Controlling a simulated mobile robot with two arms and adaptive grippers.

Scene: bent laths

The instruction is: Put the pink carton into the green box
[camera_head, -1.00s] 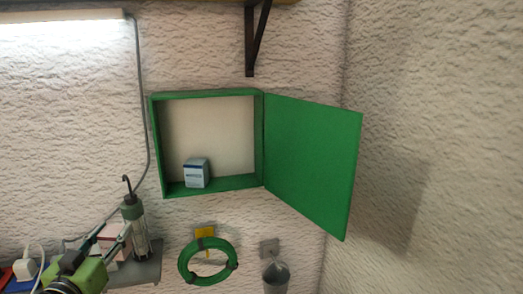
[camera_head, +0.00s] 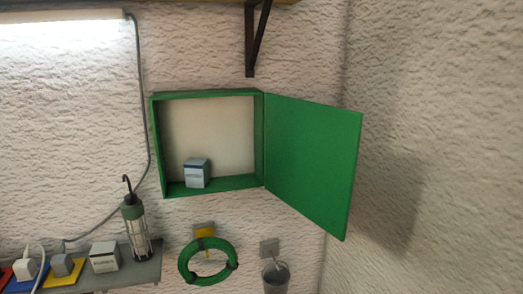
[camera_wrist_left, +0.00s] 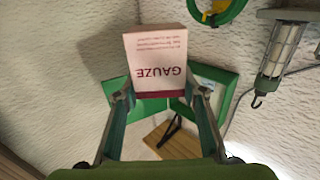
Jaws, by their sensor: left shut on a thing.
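The pink carton (camera_wrist_left: 158,62), pale pink with a dark red band and the word GAUZE upside down, shows in the left wrist view. My left gripper (camera_wrist_left: 160,92) is shut on it, one finger at each side. Neither the carton nor this gripper shows in the head view. The green box (camera_head: 158,145) hangs on the wall in the head view, its door (camera_head: 310,165) swung open to the right. A blue-and-white carton (camera_head: 197,173) stands inside at the lower left. Part of the green box also shows behind the gripper in the left wrist view (camera_wrist_left: 228,82). My right gripper is not in view.
A grey shelf (camera_head: 140,273) at lower left holds a white-and-grey carton (camera_head: 104,257), a work lamp (camera_head: 134,225) and plugs. A green hose coil (camera_head: 182,262) and a grey bucket (camera_head: 276,278) hang below the box. The box's middle and right are free.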

